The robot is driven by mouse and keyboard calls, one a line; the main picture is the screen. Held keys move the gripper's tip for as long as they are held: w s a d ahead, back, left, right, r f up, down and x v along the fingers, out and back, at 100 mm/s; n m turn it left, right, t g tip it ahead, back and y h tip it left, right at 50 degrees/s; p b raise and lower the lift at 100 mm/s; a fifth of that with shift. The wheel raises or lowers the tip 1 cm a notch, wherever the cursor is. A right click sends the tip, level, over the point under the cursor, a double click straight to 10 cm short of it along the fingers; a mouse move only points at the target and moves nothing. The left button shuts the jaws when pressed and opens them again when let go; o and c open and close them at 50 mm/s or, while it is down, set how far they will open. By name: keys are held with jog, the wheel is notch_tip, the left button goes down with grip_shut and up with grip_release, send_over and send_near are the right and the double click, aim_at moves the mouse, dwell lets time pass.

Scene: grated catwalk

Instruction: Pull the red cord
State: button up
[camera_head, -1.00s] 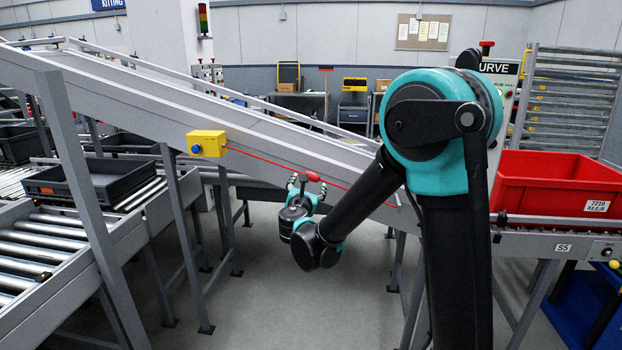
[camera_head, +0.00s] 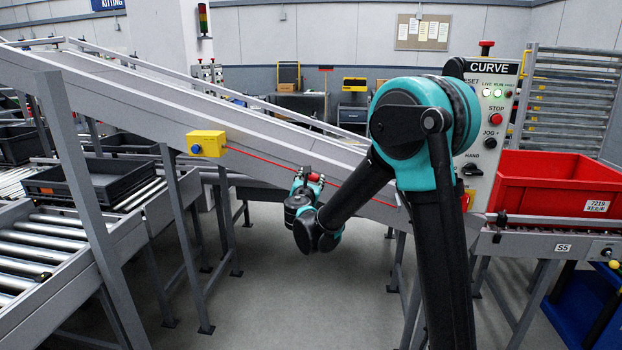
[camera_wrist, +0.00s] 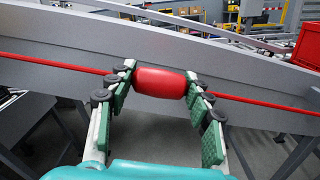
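The red cord (camera_head: 262,159) runs from a yellow switch box (camera_head: 206,144) down along the side of the sloping conveyor, toward the lower right. A thick red grip (camera_head: 314,177) sits on the cord. In the wrist view, the red cord (camera_wrist: 50,65) crosses the picture and the red grip (camera_wrist: 160,82) is between my fingertips. My gripper (camera_head: 309,179) has its fingers drawn in, with the pads against both ends of the grip. In the wrist view my gripper (camera_wrist: 161,86) appears shut on it. The cord looks nearly straight.
The sloping conveyor (camera_head: 120,75) lies just behind the cord, with support legs below. A grey tray (camera_head: 95,185) sits on rollers at left. A red bin (camera_head: 560,184) and a control panel (camera_head: 487,115) are at right. The floor (camera_head: 270,285) below is open.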

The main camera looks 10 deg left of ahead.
aim_at(310, 178)
jog(key=c, duration=0.6)
jog(key=shift+s, duration=2.45)
jog(key=o, duration=1.3)
jog(key=shift+a, duration=0.1)
jog(key=shift+s, duration=0.1)
jog(key=s, duration=1.2)
jog(key=shift+a, duration=0.2)
